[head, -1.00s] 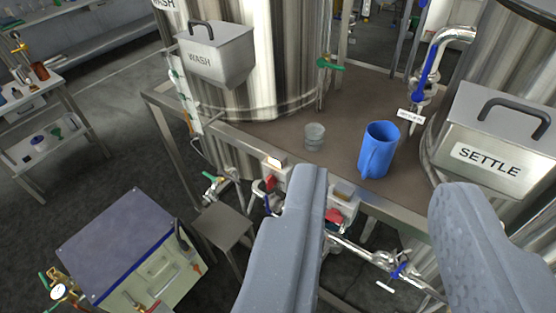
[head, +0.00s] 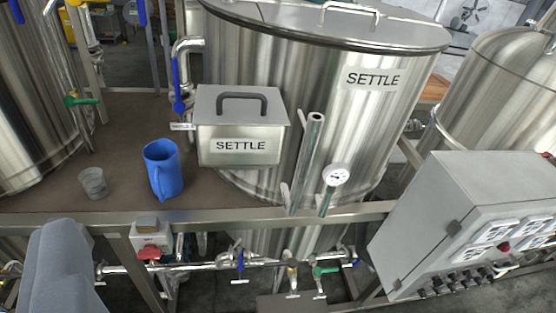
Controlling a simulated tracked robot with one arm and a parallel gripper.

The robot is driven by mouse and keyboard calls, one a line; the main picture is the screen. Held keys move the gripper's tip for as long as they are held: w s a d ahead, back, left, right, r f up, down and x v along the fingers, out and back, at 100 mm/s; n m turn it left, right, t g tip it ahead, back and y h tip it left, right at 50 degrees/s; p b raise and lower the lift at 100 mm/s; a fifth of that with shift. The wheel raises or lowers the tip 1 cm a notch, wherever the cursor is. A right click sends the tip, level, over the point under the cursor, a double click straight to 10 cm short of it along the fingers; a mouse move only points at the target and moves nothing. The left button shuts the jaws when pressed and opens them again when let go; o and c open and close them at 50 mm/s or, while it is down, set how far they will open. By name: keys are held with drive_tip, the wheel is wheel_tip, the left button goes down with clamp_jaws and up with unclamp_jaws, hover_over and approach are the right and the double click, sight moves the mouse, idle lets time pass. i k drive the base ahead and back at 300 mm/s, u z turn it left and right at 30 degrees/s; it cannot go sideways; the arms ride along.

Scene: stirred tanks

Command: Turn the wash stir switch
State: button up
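A grey control box (head: 465,200) stands at the right in the head view. Its sloped front carries several white-framed displays (head: 490,234), a red button (head: 504,247) and a row of small dark knobs (head: 455,283) along the lower edge. The labels are too small to read, so I cannot tell which knob is the wash stir switch. One grey finger of my gripper (head: 62,268) shows at the lower left, far from the control box. The other finger is out of view, so the opening cannot be judged.
The steel SETTLE tank (head: 330,110) and a lidded SETTLE box (head: 240,130) fill the middle. A blue jug (head: 163,170) and a grey cup (head: 93,183) stand on the brown platform (head: 110,150). Pipes with valves (head: 240,262) run below its front edge.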

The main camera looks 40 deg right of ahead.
sight(438, 281)
drive_tip(key=z, duration=2.15)
